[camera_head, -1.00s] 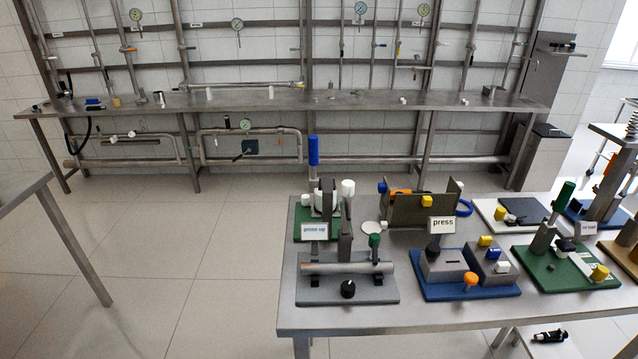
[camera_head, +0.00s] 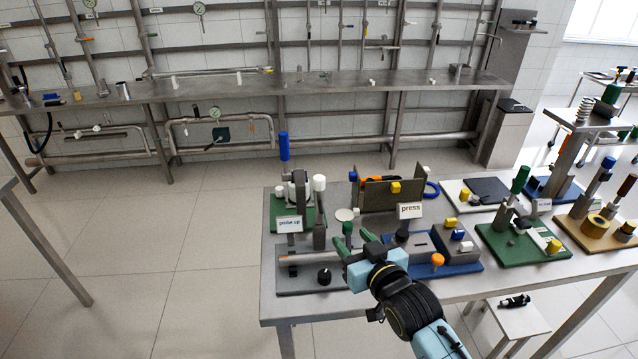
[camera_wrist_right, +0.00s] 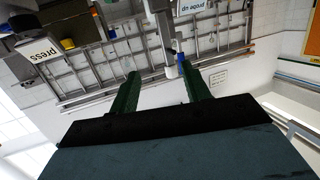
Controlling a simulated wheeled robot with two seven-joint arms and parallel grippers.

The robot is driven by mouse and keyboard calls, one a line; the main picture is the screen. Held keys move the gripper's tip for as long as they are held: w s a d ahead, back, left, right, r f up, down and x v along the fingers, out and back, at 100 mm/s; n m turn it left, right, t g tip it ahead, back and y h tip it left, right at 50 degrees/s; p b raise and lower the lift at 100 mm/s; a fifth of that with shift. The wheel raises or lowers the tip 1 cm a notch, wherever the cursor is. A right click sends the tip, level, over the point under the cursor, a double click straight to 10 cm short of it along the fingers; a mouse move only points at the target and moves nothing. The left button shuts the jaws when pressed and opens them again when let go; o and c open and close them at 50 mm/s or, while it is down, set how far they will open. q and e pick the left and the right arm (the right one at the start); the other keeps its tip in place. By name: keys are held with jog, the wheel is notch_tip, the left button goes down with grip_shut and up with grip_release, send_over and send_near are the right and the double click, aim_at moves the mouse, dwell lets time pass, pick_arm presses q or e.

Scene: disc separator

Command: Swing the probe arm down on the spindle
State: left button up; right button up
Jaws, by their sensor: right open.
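The probe arm stands upright with its blue handle (camera_head: 284,147) at the top, behind the "probe up" sign (camera_head: 289,224). I cannot tell the spindle apart there. My right gripper (camera_head: 353,241) is open and empty, right of the sign and in front of that base, apart from the handle. In the right wrist view, its two green fingers (camera_wrist_right: 160,80) are spread, with the blue handle (camera_wrist_right: 181,60) beyond them, near the right finger. My left gripper is not in view.
A grey fixture with a horizontal cylinder (camera_head: 302,259) and black knob (camera_head: 324,277) stands in front of the green base. The blue-based "press" device (camera_head: 462,266) is right of my gripper. A brown upright panel (camera_head: 372,194) stands behind. The floor left of the table is free.

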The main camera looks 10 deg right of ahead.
jog(key=t+y, duration=0.1)
jog(key=t, duration=0.1)
send_near(322, 185)
jog(key=shift+n, duration=0.3)
jog(key=x, duration=1.1)
jog(key=shift+w+a, duration=0.1)
jog(key=shift+w, duration=0.15)
jog(key=shift+c, duration=0.2)
grip_shut()
